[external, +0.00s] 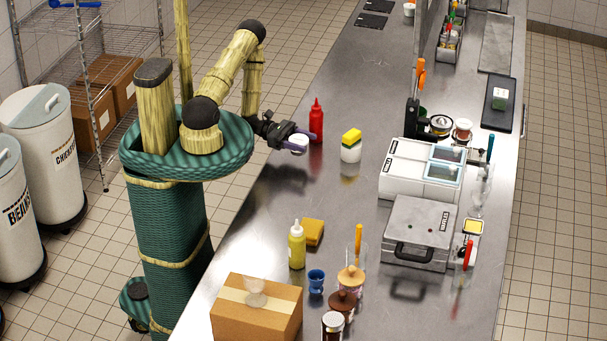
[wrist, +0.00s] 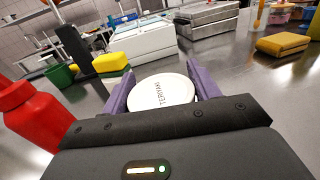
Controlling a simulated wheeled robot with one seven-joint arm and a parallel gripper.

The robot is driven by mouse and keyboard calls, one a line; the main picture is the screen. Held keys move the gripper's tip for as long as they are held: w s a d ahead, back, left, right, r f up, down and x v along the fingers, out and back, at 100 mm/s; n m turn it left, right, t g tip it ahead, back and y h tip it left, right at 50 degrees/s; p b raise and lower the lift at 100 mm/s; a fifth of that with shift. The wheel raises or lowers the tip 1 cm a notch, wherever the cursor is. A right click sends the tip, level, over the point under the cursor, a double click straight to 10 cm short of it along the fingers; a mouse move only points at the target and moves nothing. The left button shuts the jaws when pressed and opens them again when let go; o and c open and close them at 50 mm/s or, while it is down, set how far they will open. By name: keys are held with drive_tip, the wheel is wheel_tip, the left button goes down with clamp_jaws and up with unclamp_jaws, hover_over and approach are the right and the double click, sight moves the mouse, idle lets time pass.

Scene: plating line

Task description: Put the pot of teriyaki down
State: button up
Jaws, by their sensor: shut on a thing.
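The pot of teriyaki (wrist: 162,92) has a round white lid lettered TERIYAKI. My gripper (wrist: 160,95) is shut on it, with a purple finger on each side of the pot. In the external view the pot (external: 298,145) shows as a small white shape at the end of my gripper (external: 292,142), over the near left edge of the steel counter (external: 375,130). Whether its bottom touches the counter cannot be seen.
A red squeeze bottle (external: 316,121) stands just beyond my gripper. A white container with a yellow-and-green sponge (external: 351,137) stands to the right. A yellow bottle (external: 296,245), a yellow block (external: 312,232) and a cardboard box (external: 256,312) stand nearer the camera. Counter between these is bare.

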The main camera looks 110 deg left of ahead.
drive_tip(key=shift+f+p, duration=0.3)
drive_tip(key=shift+f, duration=1.75)
drive_tip(key=shift+f, duration=0.15)
drive_tip(key=o, duration=1)
drive_tip(key=s, duration=0.4)
drive_tip(key=s+a, duration=0.1)
drive_tip(key=s, duration=0.3)
drive_tip(key=s+a, duration=0.1)
drive_tip(key=s, duration=0.3)
drive_tip(key=shift+a, duration=0.15)
drive_tip(key=shift+w, duration=0.1)
